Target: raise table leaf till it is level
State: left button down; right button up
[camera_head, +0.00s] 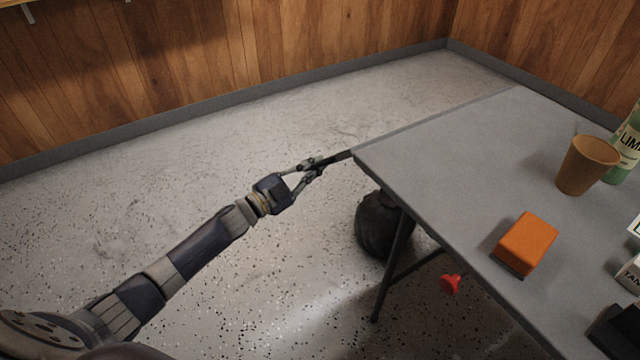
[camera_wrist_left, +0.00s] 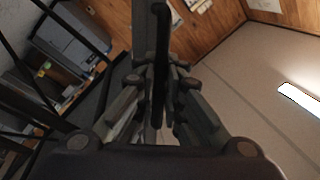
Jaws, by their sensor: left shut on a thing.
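The table (camera_head: 440,140) has a grey top and stands at the right of the head view. My left gripper (camera_head: 314,170) is just off the table's near left corner, shut on a thin dark piece (camera_head: 337,158) that runs to that corner. In the left wrist view this piece (camera_wrist_left: 160,60) stands as a narrow dark bar between the fingers of my gripper (camera_wrist_left: 160,95). It appears to be the table leaf seen nearly edge-on; its broad face and its hinge are hidden. I cannot tell its angle exactly. My right gripper is not in view.
On the top are an orange block (camera_head: 526,243), a brown cup (camera_head: 587,165), a green-labelled bottle (camera_head: 627,150) and small boxes. A black rounded bag (camera_head: 382,228) and a red object (camera_head: 450,284) are beneath the table by its leg (camera_head: 390,270). The floor left of the table is clear.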

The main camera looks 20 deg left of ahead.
pick_arm(q)
jog(key=a+r+m, duration=0.1)
jog(key=w+a+r+m, duration=0.1)
jog(key=r+m, duration=0.1)
jog(key=shift+w+r+m+h, duration=0.15)
jog(key=shift+m+h, duration=0.15)
jog(key=shift+h, duration=0.1)
notch_tip(320, 180, up, 8)
jog(key=m+g+h, duration=0.1)
jog(key=m, duration=0.6)
jog(key=shift+w+a+f+h, duration=0.25)
jog(key=shift+w+a+h, duration=0.15)
jog(key=shift+a, duration=0.05)
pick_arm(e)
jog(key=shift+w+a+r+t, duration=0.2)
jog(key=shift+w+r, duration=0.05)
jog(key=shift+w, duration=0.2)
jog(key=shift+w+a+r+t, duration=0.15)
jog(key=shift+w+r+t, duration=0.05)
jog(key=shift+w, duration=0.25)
pick_arm(q)
jog(key=c, duration=1.7)
grip_release()
jog(key=shift+s, duration=0.15)
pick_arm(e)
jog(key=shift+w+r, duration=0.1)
pick_arm(q)
jog(key=v, duration=1.2)
